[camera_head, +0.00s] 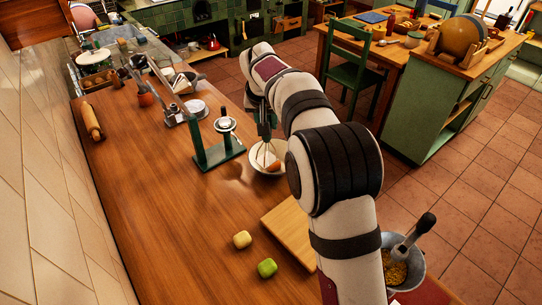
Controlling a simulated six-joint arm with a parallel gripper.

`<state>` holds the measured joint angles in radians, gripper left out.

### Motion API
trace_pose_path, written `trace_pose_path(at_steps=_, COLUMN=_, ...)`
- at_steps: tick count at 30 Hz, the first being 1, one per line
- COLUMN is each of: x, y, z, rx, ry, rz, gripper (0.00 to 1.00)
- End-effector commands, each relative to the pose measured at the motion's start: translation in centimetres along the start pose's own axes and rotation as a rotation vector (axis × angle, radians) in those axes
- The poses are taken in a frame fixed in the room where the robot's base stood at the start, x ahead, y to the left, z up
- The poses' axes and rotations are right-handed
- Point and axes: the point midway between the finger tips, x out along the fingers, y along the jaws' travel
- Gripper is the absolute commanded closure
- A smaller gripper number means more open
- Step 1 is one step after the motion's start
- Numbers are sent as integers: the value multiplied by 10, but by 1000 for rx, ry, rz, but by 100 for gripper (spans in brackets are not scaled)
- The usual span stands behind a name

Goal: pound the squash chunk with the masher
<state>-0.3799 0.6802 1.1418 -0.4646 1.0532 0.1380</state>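A white bowl (282,148) stands on the wooden counter beside my arm. An orange squash chunk (273,166) shows inside it near the front rim. My gripper (266,128) points down over the bowl and looks shut on the masher (265,151). The masher's thin wire end reaches down into the bowl, just beside the chunk. Whether the wires touch the chunk is too small to tell. The masher's handle is mostly hidden by my gripper, and my arm stands close to the bowl's right side.
A metal bowl (414,268) is lower right.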

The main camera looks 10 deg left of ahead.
Motion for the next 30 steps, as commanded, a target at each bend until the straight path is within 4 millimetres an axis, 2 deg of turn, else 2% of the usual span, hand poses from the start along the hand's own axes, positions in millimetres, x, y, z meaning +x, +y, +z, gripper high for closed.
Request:
trace_pose_path(at_steps=3, x=4, y=15, z=-19, rx=12, ry=130, rz=-12, gripper=100)
trace_pose_path(at_steps=8, x=6, y=22, z=-31, rx=19, ry=233, rz=-36, gripper=100)
trace_pose_path(at_steps=21, x=54, y=22, z=-9, rx=18, ry=238, rz=-39, gripper=100)
trace_pose_path(at_steps=30, x=67, y=22, z=-3, rx=19, ry=238, rz=-39, gripper=100)
